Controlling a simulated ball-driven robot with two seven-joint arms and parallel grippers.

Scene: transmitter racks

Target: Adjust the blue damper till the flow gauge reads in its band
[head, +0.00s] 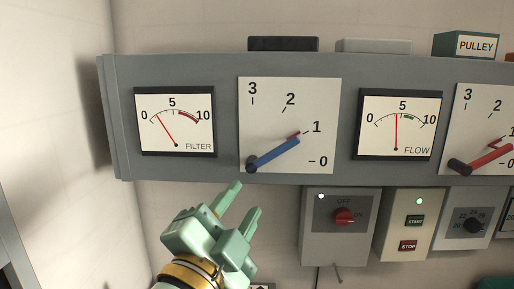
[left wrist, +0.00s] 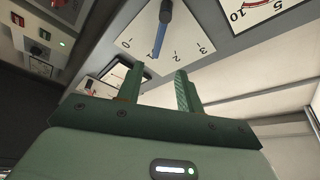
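The blue damper (head: 275,154) is a blue lever on a white dial plate marked 0 to 3. It pivots at the plate's lower left, and its tip points just below the 1. It also shows in the left wrist view (left wrist: 160,38). The flow gauge (head: 399,148) has its red needle a little left of 5; its short green band lies right of the needle, past 5. My left gripper (head: 246,198) is below the damper plate, fingers apart and empty, not touching the lever. Its fingers also show in the left wrist view (left wrist: 158,70). My right gripper is out of view.
The filter gauge (head: 174,146) is left of the damper plate. A red lever (head: 488,159) on a similar plate is at the right. Below the panel hang a switch box with a red knob (head: 344,216) and a start/stop box (head: 398,238). A PULLEY box (head: 451,45) stands on top.

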